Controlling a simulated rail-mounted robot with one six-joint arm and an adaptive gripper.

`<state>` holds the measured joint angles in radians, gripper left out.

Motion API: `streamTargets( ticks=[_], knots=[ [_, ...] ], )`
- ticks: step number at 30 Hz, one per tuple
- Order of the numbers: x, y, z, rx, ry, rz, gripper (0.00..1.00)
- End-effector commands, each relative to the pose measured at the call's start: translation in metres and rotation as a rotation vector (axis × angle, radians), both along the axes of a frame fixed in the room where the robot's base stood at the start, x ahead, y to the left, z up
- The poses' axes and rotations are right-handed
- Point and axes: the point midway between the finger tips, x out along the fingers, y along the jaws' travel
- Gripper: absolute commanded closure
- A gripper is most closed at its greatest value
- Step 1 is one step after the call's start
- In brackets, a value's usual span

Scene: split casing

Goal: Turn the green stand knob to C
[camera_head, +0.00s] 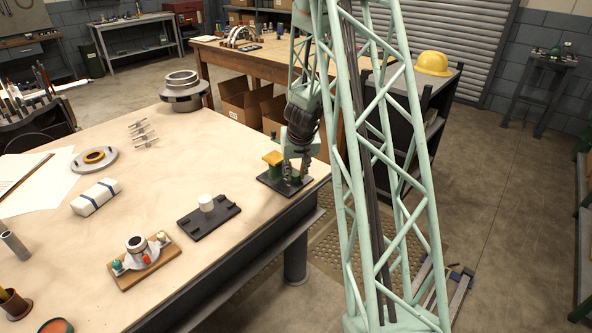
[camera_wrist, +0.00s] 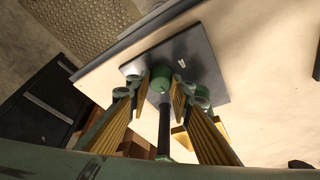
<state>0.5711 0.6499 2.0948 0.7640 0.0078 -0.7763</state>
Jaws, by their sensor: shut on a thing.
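The green stand knob (camera_wrist: 162,79) sits on a dark base plate (camera_wrist: 207,62) in the wrist view. My gripper (camera_wrist: 158,88) has its ribbed gold fingers on either side of the knob and is shut on it. A small pale mark (camera_wrist: 183,63) is on the plate beside the knob, too small to read. In the head view, my gripper (camera_head: 297,166) reaches down onto the stand (camera_head: 268,182) at the table's right edge. I cannot tell which letter the knob points to.
A black fixture with a white cylinder (camera_head: 206,203) lies left of the stand. A wooden board with a flanged part (camera_head: 140,257) is nearer the front. A white strapped block (camera_head: 95,197) and a grey housing (camera_head: 184,91) are farther off.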

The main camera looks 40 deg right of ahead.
Motion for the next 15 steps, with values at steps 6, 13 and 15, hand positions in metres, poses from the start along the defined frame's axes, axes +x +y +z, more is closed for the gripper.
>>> streamTargets(
  ticks=[6,13,15],
  knots=[
    [0.0,0.001,0.0023,0.0,0.002,-0.053,0.91],
    [0.0006,0.001,0.0025,0.0,0.001,-0.112,0.91],
    [0.0007,0.001,0.0027,0.0,0.001,-0.128,0.91]
  ],
)
